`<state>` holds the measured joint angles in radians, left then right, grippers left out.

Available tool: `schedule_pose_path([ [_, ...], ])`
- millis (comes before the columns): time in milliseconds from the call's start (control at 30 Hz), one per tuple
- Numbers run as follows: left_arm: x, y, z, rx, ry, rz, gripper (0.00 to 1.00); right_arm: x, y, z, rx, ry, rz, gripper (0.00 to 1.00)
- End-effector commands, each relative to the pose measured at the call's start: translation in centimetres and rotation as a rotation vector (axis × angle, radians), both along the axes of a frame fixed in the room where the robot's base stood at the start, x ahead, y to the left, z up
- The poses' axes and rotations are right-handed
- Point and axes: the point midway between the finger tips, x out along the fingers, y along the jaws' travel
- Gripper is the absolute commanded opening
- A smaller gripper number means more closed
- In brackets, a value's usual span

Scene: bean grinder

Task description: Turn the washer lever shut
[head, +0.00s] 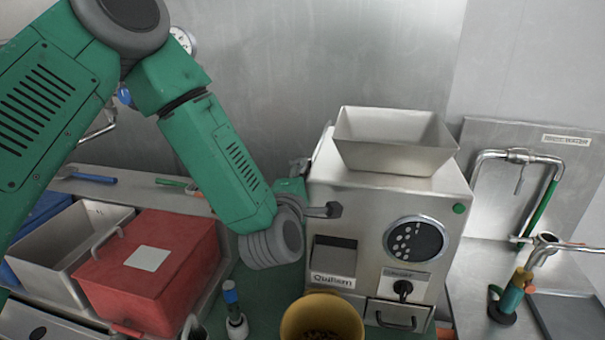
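A metal pipe loop (484,165) stands against the steel panel at the right, under a small label too small to read surely. A thin lever (519,180) hangs down from the fitting at its top; I take this for the washer lever. A green hose (540,208) runs down from the pipe's right end. My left gripper (316,188) is at the grinder's left front edge, far left of the lever. Its fingers look spread apart with nothing between them that I can make out; the wrist hides part of it. My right gripper is out of view.
The steel grinder (350,195) with its hopper (395,145) stands between my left gripper and the pipe. A yellow cup (322,312) stands before it. A tap (545,240) and a spray handle (514,290) are at the right. A red box (180,280) is at the left.

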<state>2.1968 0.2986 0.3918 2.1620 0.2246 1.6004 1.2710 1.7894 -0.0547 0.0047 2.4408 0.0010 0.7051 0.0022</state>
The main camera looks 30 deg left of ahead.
Motion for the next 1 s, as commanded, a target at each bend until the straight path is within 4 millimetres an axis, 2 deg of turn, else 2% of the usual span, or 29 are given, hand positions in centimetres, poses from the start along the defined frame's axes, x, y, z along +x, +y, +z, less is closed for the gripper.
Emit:
schedule_pose_path([
  [100, 0.1, 0.1, -0.1, -0.001, 0.001, 0.001, 0.33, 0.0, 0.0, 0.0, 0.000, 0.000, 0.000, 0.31],
  [200, 0.1, 0.1, -0.1, -0.001, 0.001, 0.001, 0.00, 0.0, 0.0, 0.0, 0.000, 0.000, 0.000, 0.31],
  [633, -0.1, 0.6, -0.3, -0.002, 0.005, -0.033, 0.00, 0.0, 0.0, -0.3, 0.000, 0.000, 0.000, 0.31],
  [1000, -0.3, 2.5, -0.5, -0.005, 0.008, -0.280, 0.00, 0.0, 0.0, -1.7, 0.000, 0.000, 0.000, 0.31],
])
